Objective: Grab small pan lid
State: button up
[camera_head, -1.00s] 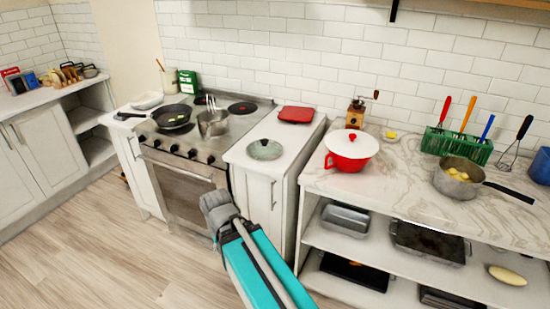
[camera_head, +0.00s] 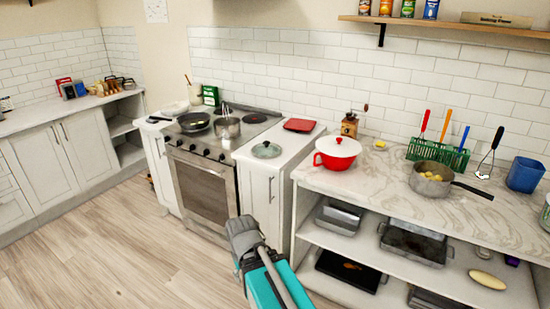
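A small round grey-green pan lid (camera_head: 266,150) with a knob lies on the narrow white counter (camera_head: 252,158) between the stove and the marble-topped shelving. My gripper (camera_head: 240,226) is at the lower middle of the view, in front of and below that counter, apart from the lid. Its fingers are too small and seen from behind, so I cannot tell whether they are open. Nothing is seen held in it.
A red square item (camera_head: 299,125) lies behind the lid. The stove (camera_head: 205,150) to the left bears a frying pan (camera_head: 193,122) and a saucepan (camera_head: 227,127). A pan of yellow food (camera_head: 431,180) stands on the marble top at right. Wooden floor (camera_head: 110,240) at left is clear.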

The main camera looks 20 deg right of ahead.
aim_at(266, 150)
jog(key=k, duration=0.35)
jog(key=z, duration=1.15)
jog(key=i, duration=1.8)
jog(key=u, duration=0.05)
